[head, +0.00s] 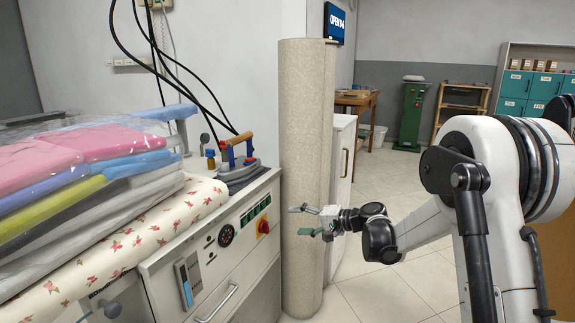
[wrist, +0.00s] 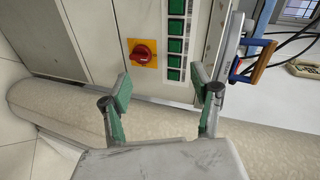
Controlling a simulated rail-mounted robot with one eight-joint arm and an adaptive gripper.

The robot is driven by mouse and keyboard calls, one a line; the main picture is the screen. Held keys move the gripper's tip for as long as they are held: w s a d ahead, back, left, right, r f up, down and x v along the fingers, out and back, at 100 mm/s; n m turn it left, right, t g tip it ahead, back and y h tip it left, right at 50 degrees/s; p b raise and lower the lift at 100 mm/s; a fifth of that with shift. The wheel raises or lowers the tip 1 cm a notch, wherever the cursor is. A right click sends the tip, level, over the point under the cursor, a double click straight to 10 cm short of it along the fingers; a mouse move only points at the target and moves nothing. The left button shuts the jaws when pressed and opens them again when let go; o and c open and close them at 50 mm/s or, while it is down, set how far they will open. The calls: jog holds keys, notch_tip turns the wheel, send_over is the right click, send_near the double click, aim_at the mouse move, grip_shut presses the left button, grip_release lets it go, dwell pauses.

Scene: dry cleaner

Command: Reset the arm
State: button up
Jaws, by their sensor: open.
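My gripper (head: 304,220) is in front of the beige patterned column in the head view, pointing left toward the ironing machine's front panel. In the wrist view my gripper (wrist: 166,92) has its two green-padded fingers spread apart with nothing between them. Beyond the fingers is the panel with a red knob on a yellow plate (wrist: 143,53) and a column of green buttons (wrist: 175,45). The fingers appear apart from the panel. My arm reaches in from the right side of the head view.
An iron (head: 238,152) stands on the machine's top, and folded, plastic-wrapped clothes (head: 75,165) lie on the floral ironing board (head: 120,245). The beige column (head: 303,120) stands close beside my gripper. Open tiled floor (head: 385,180) lies behind my arm, with a green scale (head: 411,110) farther back.

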jog(key=s+d+r+n+h, duration=0.1)
jog(key=s+d+r+h, duration=0.15)
jog(key=s, duration=0.45)
jog(key=s+d+r+h, duration=0.1)
jog(key=s+r+h, duration=0.1)
jog(key=s+r, duration=0.3)
jog(key=s+d+r+n+h, duration=0.1)
jog(key=s+d+r+h, duration=0.1)
jog(key=s, duration=0.6)
jog(key=s+d+f+n+h, duration=0.1)
jog(key=s+d+f+h, duration=0.3)
jog(key=s, duration=0.8)
jog(key=s+d+r+n+h, duration=0.15)
jog(key=s+d, duration=0.45)
jog(key=s, duration=0.6)
notch_tip(320, 180, up, 17)
jog(key=p, duration=1.8)
jog(key=shift+d+r+h, duration=0.2)
jog(key=shift+h, duration=0.2)
